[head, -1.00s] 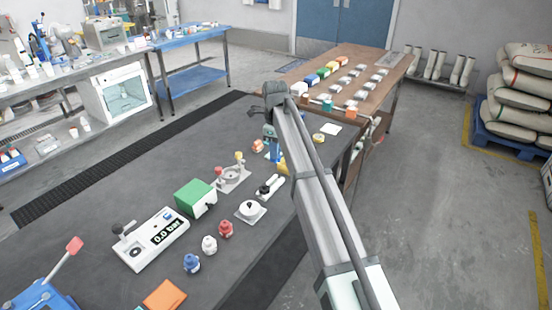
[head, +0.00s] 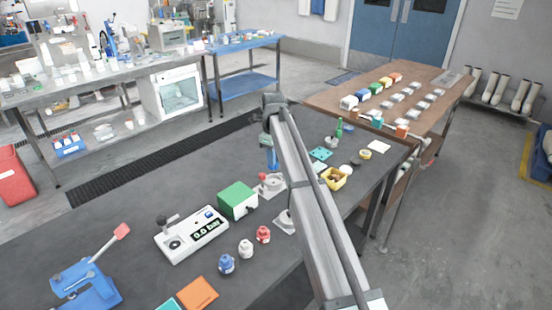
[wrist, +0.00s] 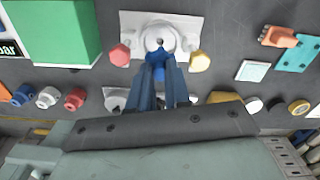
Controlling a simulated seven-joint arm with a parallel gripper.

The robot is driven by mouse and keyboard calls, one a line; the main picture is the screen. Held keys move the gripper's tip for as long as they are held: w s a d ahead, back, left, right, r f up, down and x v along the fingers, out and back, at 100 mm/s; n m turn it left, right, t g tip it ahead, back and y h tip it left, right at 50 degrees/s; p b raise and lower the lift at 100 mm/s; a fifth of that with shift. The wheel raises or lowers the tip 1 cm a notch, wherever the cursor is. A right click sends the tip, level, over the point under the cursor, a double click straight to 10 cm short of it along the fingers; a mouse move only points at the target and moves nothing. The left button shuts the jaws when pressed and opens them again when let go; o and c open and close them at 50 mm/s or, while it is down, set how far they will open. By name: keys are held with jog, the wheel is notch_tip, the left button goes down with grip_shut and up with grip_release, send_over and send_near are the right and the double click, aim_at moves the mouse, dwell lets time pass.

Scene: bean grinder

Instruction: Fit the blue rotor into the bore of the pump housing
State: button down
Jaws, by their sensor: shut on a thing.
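The pump housing is a pale ring on a white base plate, with a red knob and a yellow knob at its sides. It is at the top middle of the wrist view (wrist: 184,24) and partly behind my arm in the head view (head: 272,186). My gripper (wrist: 160,78) is shut on the blue rotor (wrist: 157,58), at its fingertips. The rotor overlaps the near side of the housing in the wrist view. I cannot tell whether it touches the housing or is in the bore. In the head view my gripper (head: 273,160) is just above the housing.
Blue, white and red small bottles (head: 246,249) stand in front. A yellow bin (head: 335,178) and teal parts lie to the right. The table's left middle is clear.

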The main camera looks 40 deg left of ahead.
aim_at(273, 169)
jog(key=shift+f, duration=0.15)
jog(key=shift+f, duration=2.5)
jog(key=shift+f, duration=0.95)
dwell(1.2)
jog(key=c, duration=0.7)
grip_release()
jog(key=shift+r, duration=0.1)
